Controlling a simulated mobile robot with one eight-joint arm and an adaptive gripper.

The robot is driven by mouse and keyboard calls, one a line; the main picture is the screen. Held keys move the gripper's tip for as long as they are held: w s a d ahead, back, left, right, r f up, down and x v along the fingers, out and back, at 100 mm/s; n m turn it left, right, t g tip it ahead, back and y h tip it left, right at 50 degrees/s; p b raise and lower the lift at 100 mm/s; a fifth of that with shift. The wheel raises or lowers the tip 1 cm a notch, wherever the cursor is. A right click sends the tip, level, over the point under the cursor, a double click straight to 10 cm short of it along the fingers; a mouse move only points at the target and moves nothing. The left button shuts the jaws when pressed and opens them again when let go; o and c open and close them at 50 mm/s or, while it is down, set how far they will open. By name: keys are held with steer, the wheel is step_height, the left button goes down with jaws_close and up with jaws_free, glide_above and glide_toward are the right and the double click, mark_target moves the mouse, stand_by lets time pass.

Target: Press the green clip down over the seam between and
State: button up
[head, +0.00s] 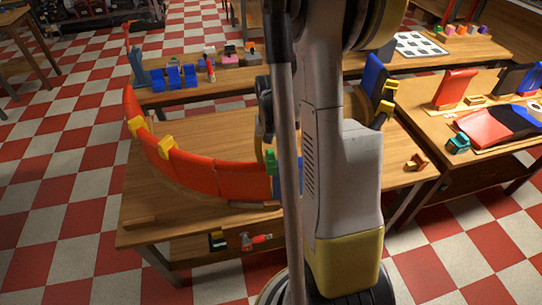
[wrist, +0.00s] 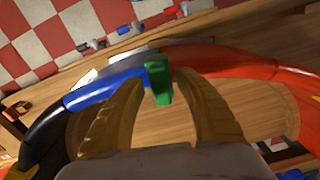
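The green clip (wrist: 158,80) sits at the junction of a blue duct segment (wrist: 105,91) and a red duct segment (wrist: 220,62) in the wrist view. Its lower end hangs over the segments' near edge; how fully it is seated cannot be told. The clip also shows in the head view (head: 271,161), beside my arm, at the right end of the red segments (head: 205,172). My gripper (wrist: 161,76) has its two yellowish fingers either side of the clip, apart, with narrow gaps seeming to show between fingertips and clip. In the head view my arm hides most of the gripper and blue segment.
Yellow clips (head: 166,146) sit on other seams of the red arc. A black segment (wrist: 42,135) adjoins the blue one. A side table (head: 470,100) at right carries more panels. Several blue blocks (head: 182,77) stand on the table behind.

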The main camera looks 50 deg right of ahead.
step_height(320, 180, up, 12)
stand_by(0.5)
stand_by(0.3)
steer(key=s+a+n+t+b, duration=0.2)
steer(key=a+n+t+b, duration=0.1)
steer(key=a, duration=0.9)
steer(key=s+a+n+t+b, duration=0.3)
steer(key=a+n+t+b, duration=0.1)
steer(key=a, duration=0.9)
steer(key=shift+s+a+f+n, duration=0.15)
steer(key=shift+s+a+n, duration=0.1)
steer(key=shift+n, duration=0.25)
